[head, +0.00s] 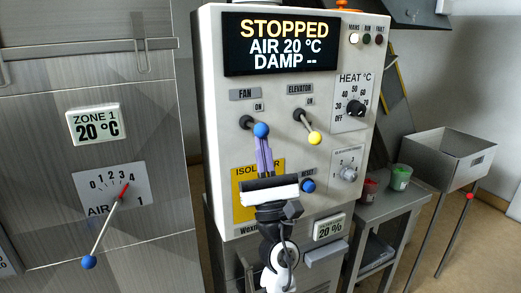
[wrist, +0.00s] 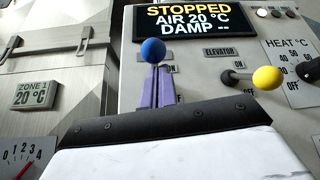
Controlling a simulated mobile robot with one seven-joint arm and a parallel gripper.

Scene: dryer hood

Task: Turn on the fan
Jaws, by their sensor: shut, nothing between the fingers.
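The fan lever has a blue ball knob (head: 261,130) and a dark pivot under the FAN label on the control panel (head: 222,150). In the head view it points right and slightly down, below the ON mark; its lower mark is hidden. The knob also shows in the wrist view (wrist: 153,50). My gripper (head: 262,141) has purple fingers, shut and empty, just below the knob. In the wrist view the fingertips (wrist: 157,72) sit directly under the knob; I cannot tell whether they touch it. The display (head: 280,45) reads STOPPED, AIR 20 °C, DAMP --.
The elevator lever with a yellow knob (head: 314,138) is close to the right. A blue RESET button (head: 308,186), a yellow isolator plate (head: 243,182) and a heat dial (head: 355,108) share the panel. A long blue-knobbed air lever (head: 89,262) is at left.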

